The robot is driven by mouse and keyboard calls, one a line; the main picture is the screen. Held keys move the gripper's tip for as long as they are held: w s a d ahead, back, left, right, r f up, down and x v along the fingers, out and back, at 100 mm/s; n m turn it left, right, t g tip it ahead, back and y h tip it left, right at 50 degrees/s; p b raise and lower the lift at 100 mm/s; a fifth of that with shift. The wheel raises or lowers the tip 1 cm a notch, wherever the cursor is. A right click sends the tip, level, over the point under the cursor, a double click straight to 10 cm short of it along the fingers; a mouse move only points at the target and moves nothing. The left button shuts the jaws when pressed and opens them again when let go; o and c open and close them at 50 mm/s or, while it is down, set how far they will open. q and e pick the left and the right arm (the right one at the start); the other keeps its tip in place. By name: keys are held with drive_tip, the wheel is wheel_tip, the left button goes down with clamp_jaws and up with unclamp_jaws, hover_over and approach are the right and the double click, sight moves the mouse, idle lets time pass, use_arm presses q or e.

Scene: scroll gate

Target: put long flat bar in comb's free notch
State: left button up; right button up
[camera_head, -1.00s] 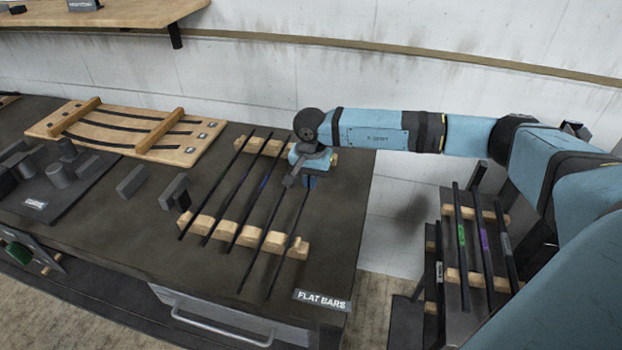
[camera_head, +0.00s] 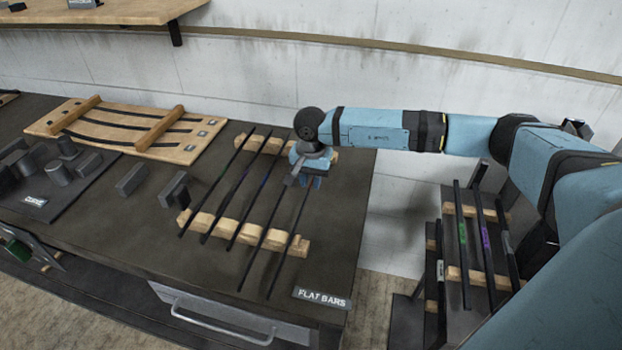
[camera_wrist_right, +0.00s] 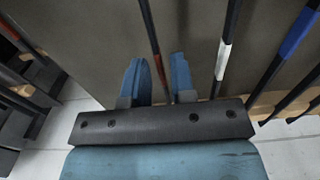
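Several long dark flat bars lie across two notched wooden rails, a near one (camera_head: 205,228) and a far one (camera_head: 250,143), on the dark bench. The rightmost bar (camera_head: 286,250) runs under my right gripper (camera_head: 307,181). In the right wrist view this gripper (camera_wrist_right: 160,82) is open, with a red-banded bar (camera_wrist_right: 149,25) showing between its blue fingers; I cannot tell the height gap. A white-banded bar (camera_wrist_right: 222,58) and a blue-banded bar (camera_wrist_right: 297,34) lie to its right. My left gripper is not in view.
A lower rack at the right holds bars with green (camera_head: 462,233) and purple (camera_head: 485,236) bands on wooden rails (camera_head: 458,273). A FLAT BARS label (camera_head: 322,299) lies at the bench front. A wooden board (camera_head: 125,130) and dark blocks (camera_head: 131,180) stand left. The wall is behind.

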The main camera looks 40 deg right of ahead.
drive_tip(key=shift+o, duration=0.7)
wheel_tip(320, 180, up, 14)
drive_tip(key=shift+f, duration=0.1)
idle(0.3)
